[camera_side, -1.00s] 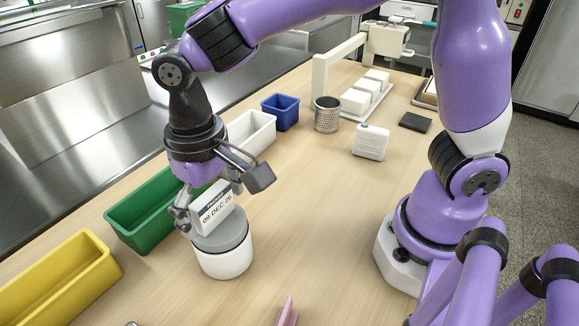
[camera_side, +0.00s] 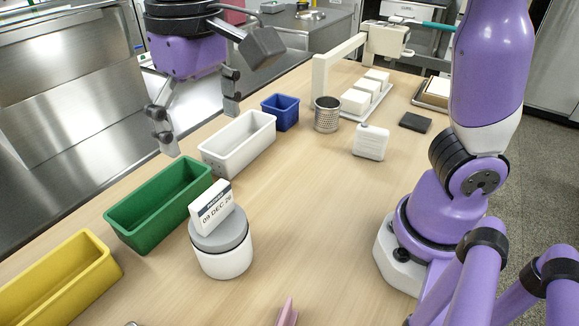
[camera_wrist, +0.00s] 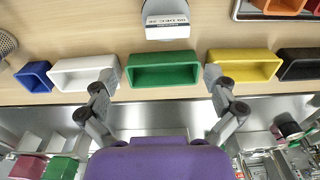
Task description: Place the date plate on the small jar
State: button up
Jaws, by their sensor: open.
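The date plate (camera_side: 211,207), a small white block with a dark top band and the text "09 DEC 26", stands slightly tilted on the grey lid of the small jar (camera_side: 225,261). The jar is white and upright on the wooden table. In the wrist view the plate (camera_wrist: 167,20) and the jar (camera_wrist: 168,34) show at the top edge. My gripper (camera_side: 202,128) is open and empty, above and behind the jar, apart from the plate. Its two fingers also show spread in the wrist view (camera_wrist: 160,78).
A green bin (camera_side: 160,208) stands left of the jar, with a yellow bin (camera_side: 55,285) nearer, and a white bin (camera_side: 238,145) and blue bin (camera_side: 280,112) farther back. A metal cup (camera_side: 327,115) and white canister (camera_side: 371,142) stand behind.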

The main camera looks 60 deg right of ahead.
jog(key=s+d+f+t, duration=0.2)
jog(key=s+d, duration=0.1)
jog(key=d, duration=0.4)
jog(key=s+d+f+t, duration=0.3)
jog(key=d, duration=0.5)
jog(key=shift+s, duration=0.3)
jog(key=shift+d, duration=0.1)
